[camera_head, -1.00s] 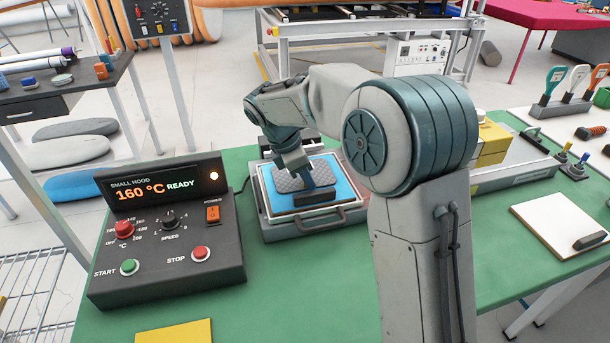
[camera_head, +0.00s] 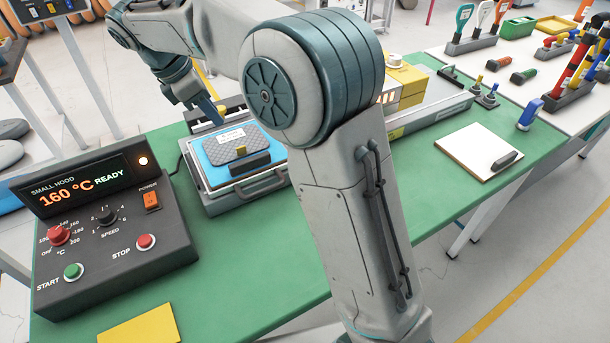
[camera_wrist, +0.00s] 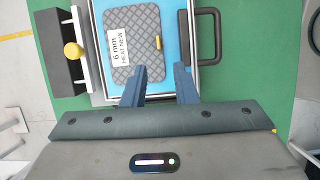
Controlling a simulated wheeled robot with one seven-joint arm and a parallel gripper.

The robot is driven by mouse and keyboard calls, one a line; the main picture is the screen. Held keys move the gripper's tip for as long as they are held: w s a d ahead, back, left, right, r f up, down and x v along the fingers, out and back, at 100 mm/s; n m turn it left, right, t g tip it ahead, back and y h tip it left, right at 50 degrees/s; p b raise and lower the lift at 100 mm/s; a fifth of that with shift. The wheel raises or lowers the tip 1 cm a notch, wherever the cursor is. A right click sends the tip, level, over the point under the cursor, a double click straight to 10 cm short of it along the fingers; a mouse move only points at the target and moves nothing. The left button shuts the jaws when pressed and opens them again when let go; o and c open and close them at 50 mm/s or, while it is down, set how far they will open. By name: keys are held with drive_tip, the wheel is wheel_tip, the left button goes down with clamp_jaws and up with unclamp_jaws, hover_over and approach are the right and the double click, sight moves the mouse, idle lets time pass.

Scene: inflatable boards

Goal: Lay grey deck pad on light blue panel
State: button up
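The grey deck pad (camera_head: 228,146), with a diamond pattern and a white label, lies flat on the light blue panel (camera_head: 208,169). My arm hides part of the background.
The panel rests in a grey tray (camera_head: 246,198) with a front handle. A black block with a yellow knob (camera_wrist: 73,50) stands beside the tray. The control box (camera_head: 110,245) is at left, reading 160 °C READY.

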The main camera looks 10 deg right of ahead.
drive_tip(key=s+d+f+m+y, duration=0.1)
drive_tip(key=s+d+m+y, duration=0.1)
drive_tip(key=s+d+m, duration=1)
drive_tip(key=s+d+f+m+y, duration=0.1)
drive_tip(key=s+d+f+m, duration=0.2)
drive_tip(key=s, duration=0.3)
drive_tip(key=s+d+f+m+t+y, duration=0.1)
drive_tip(key=s+d+f+m, duration=0.3)
drive_tip(key=s+m, duration=0.1)
drive_tip(key=shift+s+d+f+m, duration=0.15)
drive_tip(key=shift+s+f+m, duration=0.15)
drive_tip(key=shift+m, duration=0.2)
